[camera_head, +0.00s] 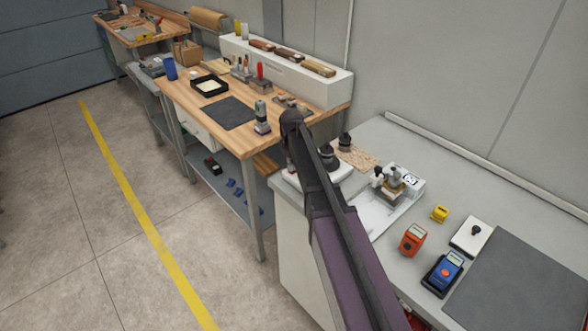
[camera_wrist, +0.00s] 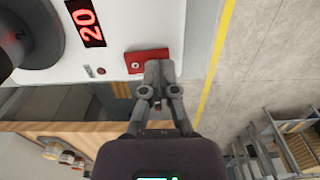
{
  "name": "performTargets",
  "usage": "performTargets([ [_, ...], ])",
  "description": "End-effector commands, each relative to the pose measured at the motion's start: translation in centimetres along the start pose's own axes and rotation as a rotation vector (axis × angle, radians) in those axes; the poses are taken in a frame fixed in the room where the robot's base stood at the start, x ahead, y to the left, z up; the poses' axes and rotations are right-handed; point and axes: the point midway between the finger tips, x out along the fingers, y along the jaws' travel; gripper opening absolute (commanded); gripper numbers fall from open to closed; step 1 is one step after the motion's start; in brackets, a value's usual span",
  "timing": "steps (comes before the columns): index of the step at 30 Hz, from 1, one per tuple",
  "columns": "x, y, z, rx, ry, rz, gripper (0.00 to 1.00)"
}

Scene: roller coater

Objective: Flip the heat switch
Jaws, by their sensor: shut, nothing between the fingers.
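In the wrist view a white machine body (camera_wrist: 140,20) carries a red lit display (camera_wrist: 85,22) reading 20. Below it is a red plate (camera_wrist: 147,60) with a small round grey fitting. It may be the heat switch, but I cannot tell for sure. My gripper (camera_wrist: 158,66) is shut and empty, its fingertips over the plate's right part; whether they touch it is unclear. A small red spot (camera_wrist: 101,70) and a tiny fitting sit left of the plate. In the head view my arm hides my gripper and part of the white device with dark tops (camera_head: 340,172).
A large dark round part (camera_wrist: 28,40) stands at the wrist view's left. In the head view, the grey counter (camera_head: 400,145) holds a second white device (camera_head: 411,181), an orange meter (camera_head: 413,239) and a blue meter (camera_head: 443,273). A wooden workbench (camera_head: 190,93) stands beyond; floor at left is clear.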

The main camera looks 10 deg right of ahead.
Motion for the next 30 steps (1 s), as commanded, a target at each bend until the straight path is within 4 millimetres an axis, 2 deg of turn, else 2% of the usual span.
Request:
performTargets([
  [30,-6.0,0.0,0.0,0.000,0.000,0.000,0.00],
])
